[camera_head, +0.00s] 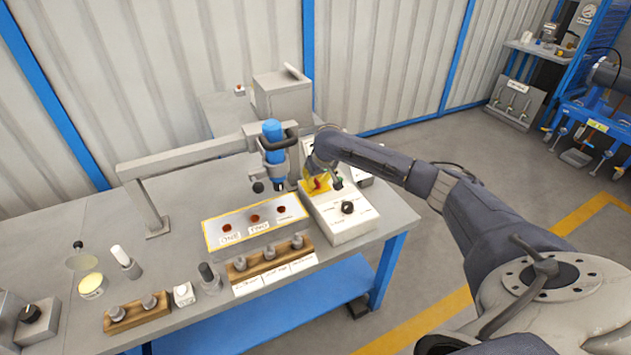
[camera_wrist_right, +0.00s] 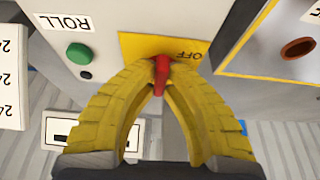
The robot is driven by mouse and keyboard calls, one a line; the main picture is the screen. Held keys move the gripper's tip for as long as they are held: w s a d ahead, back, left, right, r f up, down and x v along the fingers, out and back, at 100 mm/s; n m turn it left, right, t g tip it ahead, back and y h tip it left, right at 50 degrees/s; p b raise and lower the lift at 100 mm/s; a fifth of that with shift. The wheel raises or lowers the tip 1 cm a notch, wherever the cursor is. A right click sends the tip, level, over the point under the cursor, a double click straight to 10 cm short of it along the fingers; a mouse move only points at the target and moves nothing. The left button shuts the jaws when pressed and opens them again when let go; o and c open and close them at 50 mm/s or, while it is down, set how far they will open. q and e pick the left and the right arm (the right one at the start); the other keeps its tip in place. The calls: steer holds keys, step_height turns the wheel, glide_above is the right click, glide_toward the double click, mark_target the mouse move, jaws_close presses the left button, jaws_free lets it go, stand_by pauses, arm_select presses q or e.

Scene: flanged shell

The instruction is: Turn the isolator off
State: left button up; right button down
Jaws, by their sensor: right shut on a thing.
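The isolator is a red handle (camera_wrist_right: 161,76) on a yellow plate (camera_wrist_right: 138,45) marked "OFF", fixed to a light grey control box (camera_head: 340,221). In the head view the red handle (camera_head: 316,183) shows partly beside my right gripper (camera_head: 322,182), which reaches down over the box from the right. In the right wrist view the yellow fingers of my right gripper (camera_wrist_right: 160,70) are closed in on the red handle from both sides. The handle points roughly along the view's vertical, slightly tilted. My left gripper is not seen.
The box also carries a green button (camera_wrist_right: 79,53) and a black knob (camera_head: 347,207). A blue tool on a grey arm (camera_head: 272,150) stands close behind. Wooden blocks with pegs (camera_head: 268,266) lie in front.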

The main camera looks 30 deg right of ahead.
steer(key=shift+n, duration=0.3)
steer(key=n+y, duration=0.1)
steer(key=n, duration=0.2)
steer(key=shift+n+y, duration=0.3)
steer(key=n, duration=0.2)
steer(key=n+y, duration=0.1)
steer(key=n, duration=0.1)
steer(key=shift+n+g+y, duration=0.3)
steer(key=shift+g, duration=0.1)
steer(key=n+g+y, duration=0.1)
steer(key=n, duration=0.3)
steer(key=shift+n+g+y, duration=0.4)
steer(key=shift+n+g, duration=0.6)
steer(key=shift+n, duration=1.5)
steer(key=c, duration=1.5)
jaws_free()
steer(key=shift+o, duration=0.2)
